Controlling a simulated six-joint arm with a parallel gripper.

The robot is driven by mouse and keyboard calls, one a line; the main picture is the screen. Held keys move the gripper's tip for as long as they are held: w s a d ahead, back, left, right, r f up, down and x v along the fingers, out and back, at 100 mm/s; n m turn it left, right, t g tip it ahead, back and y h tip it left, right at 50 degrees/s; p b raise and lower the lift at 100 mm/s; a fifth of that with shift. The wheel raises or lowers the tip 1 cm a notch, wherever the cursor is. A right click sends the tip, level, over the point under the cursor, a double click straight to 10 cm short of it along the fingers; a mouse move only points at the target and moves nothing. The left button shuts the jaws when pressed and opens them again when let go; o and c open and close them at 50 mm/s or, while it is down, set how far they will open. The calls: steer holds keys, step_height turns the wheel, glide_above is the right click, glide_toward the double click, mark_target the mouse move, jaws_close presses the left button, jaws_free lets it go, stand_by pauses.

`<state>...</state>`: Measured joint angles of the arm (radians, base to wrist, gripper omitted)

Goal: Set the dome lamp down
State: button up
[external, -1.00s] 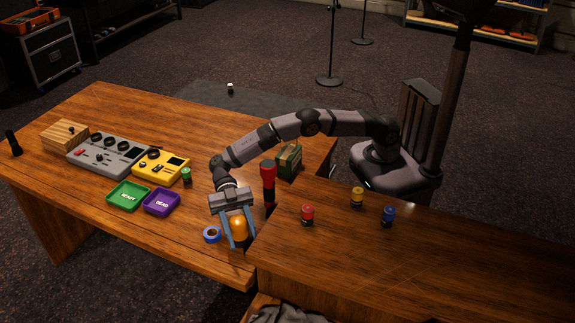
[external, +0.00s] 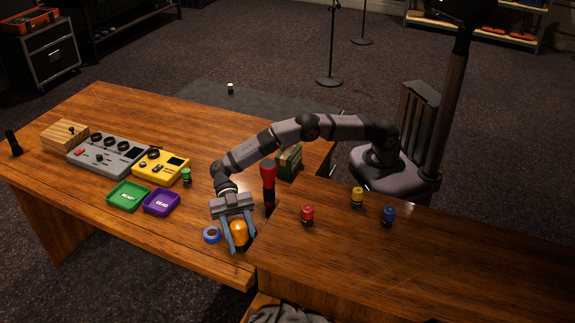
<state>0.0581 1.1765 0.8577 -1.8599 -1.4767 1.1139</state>
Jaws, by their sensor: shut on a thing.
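The dome lamp (external: 239,234) is an amber dome near the front edge of the left desk, close to where the two desks meet. My gripper (external: 238,243) points down with its two blue-grey fingers on either side of the lamp, shut on it. The lamp looks upright. Whether its base touches the desk top is hard to tell from this view.
A blue tape roll (external: 212,235) lies just left of my gripper. A red-topped torch (external: 268,183) stands behind it. Purple (external: 161,203) and green (external: 128,196) trays lie to the left. Red (external: 307,215), yellow (external: 357,197) and blue (external: 388,216) capped jars stand on the right desk.

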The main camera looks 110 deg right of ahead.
steer(key=shift+f, duration=0.45)
steer(key=o, duration=1.3)
steer(key=shift+b+v, duration=0.85)
steer(key=shift+v, duration=2.8)
steer(key=shift+r, duration=0.1)
